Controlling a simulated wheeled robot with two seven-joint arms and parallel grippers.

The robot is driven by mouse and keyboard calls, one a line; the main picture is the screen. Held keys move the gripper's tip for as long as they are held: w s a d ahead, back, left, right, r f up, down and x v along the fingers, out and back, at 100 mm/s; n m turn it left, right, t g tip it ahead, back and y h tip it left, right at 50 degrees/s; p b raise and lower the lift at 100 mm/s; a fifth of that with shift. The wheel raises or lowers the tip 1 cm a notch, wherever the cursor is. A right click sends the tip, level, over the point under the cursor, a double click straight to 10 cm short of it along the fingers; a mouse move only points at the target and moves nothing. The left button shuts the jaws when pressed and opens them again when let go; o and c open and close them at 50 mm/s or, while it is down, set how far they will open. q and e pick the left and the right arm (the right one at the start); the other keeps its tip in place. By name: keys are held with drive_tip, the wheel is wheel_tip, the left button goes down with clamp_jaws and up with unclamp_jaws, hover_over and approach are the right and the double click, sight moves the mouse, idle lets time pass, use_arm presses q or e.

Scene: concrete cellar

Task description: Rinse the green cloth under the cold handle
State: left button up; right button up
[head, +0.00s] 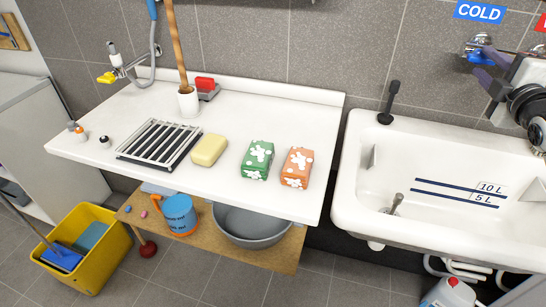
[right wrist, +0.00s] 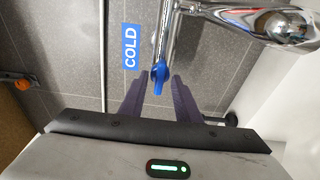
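The green cloth (head: 257,160), a folded block with white flower shapes, lies on the white counter (head: 225,195) in the head view. The cold handle (head: 474,57) is a blue lever on the chrome tap at the upper right, below the blue COLD sign (head: 480,11). My right gripper (head: 483,60) is at this handle. In the right wrist view the blue lever (right wrist: 158,80) stands between the two dark purple fingers (right wrist: 158,98), which are apart with gaps beside it. My left gripper is not in view.
An orange flowered block (head: 298,167) lies right of the green cloth, a yellow sponge-like block (head: 209,150) and a slatted rack (head: 160,143) left of it. The white sink (head: 350,205) holds no visible cloth. A black upright lever (head: 390,100) stands at the sink's back left.

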clamp_jaws()
drive_tip(key=shift+r+n+p, duration=0.2)
drive_tip(key=shift+n+p, duration=0.5)
drive_tip(key=shift+p, duration=0.25)
drive_tip(key=n, duration=0.3)
drive_tip(key=shift+f+g, duration=0.15)
drive_tip(key=shift+g, duration=0.15)
drive_tip(key=shift+n, duration=0.8)
drive_tip(key=shift+n+g, duration=0.4)
drive_tip(key=shift+n, duration=0.7)
drive_tip(key=shift+o, duration=0.6)
unclamp_jaws()
drive_tip(key=shift+a, duration=0.1)
drive_tip(key=s+a, duration=0.1)
drive_tip(key=s, duration=0.5)
drive_tip(key=shift+s+a, duration=0.3)
drive_tip(key=shift+s, duration=0.1)
